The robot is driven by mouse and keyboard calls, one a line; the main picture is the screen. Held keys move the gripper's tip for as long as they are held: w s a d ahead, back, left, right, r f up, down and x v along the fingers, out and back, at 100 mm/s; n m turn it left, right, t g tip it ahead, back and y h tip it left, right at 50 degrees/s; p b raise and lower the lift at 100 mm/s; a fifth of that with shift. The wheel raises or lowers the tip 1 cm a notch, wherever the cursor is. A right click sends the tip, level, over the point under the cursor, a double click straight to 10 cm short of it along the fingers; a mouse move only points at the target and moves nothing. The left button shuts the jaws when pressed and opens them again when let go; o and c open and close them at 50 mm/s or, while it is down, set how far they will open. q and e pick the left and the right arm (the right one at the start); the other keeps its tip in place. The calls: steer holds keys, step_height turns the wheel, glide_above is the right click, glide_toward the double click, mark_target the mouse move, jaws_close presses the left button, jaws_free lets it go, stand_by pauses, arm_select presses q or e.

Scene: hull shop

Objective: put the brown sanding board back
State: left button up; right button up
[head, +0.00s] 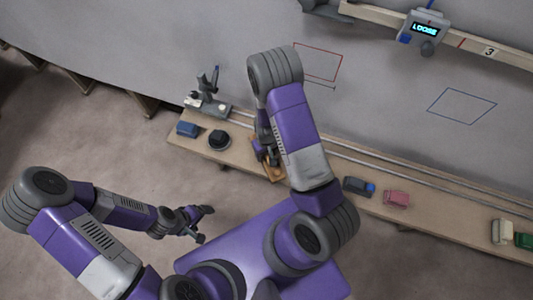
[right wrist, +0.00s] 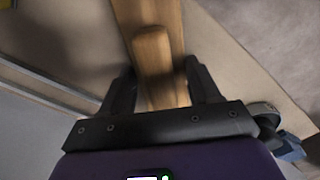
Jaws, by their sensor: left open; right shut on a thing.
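The brown sanding board (head: 273,174) is a narrow wooden board at the bench (head: 325,189), partly hidden under my right arm in the head view. In the right wrist view its raised wooden handle (right wrist: 153,55) stands between the fingers of my right gripper (right wrist: 160,85). My right gripper, also in the head view (head: 266,146), is shut on the board. I cannot tell whether the board rests on the bench or hangs just above it. My left gripper (head: 203,223) is open and empty, over the floor in front of the bench.
A blue block (head: 187,129), a round black item (head: 219,139) and a dark stand (head: 209,95) are on the bench's left end. A dark-and-blue item (head: 358,187), a pink one (head: 397,199) and green ones (head: 523,240) lie rightward. Red (head: 319,62) and blue (head: 462,106) outlines mark the grey hull.

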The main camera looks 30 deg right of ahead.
steer(key=shift+f, duration=0.1)
steer(key=shift+c, duration=0.5)
steer(key=o, duration=1.1)
step_height(320, 180, up, 11)
steer(key=p, duration=0.4)
steer(key=s+a+f+y, duration=0.1)
steer(key=s+a+f, duration=0.1)
steer(key=s+a, duration=0.1)
steer(key=s+a+f+m+y, duration=0.1)
steer(key=s+a+f, duration=0.1)
steer(key=s+a, duration=0.2)
steer(key=s+a+f+y, duration=0.2)
steer(key=s+a, duration=0.1)
steer(key=a, duration=0.3)
steer(key=shift+s+m+t, duration=0.3)
steer(key=shift+s, duration=0.1)
